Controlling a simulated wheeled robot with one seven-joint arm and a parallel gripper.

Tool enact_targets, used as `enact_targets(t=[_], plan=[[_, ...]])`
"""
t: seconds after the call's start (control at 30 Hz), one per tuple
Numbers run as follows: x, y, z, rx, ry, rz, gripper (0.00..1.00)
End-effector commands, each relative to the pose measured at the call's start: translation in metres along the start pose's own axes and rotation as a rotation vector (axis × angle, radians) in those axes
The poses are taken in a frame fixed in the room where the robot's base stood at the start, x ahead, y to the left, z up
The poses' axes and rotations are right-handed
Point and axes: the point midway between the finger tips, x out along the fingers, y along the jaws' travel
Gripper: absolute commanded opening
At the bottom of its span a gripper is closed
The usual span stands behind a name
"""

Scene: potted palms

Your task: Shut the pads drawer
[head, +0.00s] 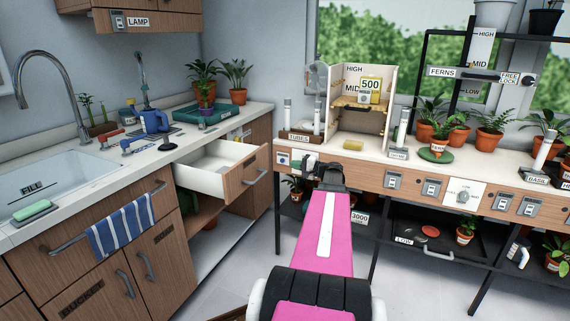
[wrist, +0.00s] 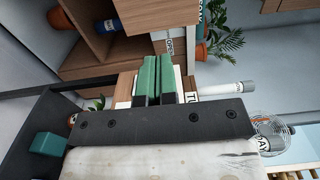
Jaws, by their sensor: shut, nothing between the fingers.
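A drawer (head: 246,177) with a wooden front, grey bar handle and white inside stands pulled out of the counter, left of centre in the head view. I cannot read a pads label on it. My gripper (head: 296,168) is to the right of the drawer front, apart from it, near the front edge of the right-hand bench. In the wrist view its two green fingers (wrist: 158,78) lie together, shut and empty. Wooden cabinet panels show beyond them in the wrist view; I cannot tell which is the drawer.
An open cabinet space with a shelf lies below the drawer. The sink counter (head: 90,160) with a striped towel (head: 122,226) is at left. The bench (head: 375,168) holds a wooden box (head: 345,125) and potted plants.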

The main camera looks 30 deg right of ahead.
Motion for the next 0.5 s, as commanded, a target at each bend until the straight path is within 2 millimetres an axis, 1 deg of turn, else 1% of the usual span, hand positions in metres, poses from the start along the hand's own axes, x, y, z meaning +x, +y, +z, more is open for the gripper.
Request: enact_targets(t=[0.03,0.2,0.5], plan=[[0.009,0.0,0.0,0.0,-0.003,0.0,0.0],[0.041,0.0,0.0,0.0,-0.003,0.0,0.0],[0.095,0.0,-0.001,0.0,-0.002,0.001,0.0]])
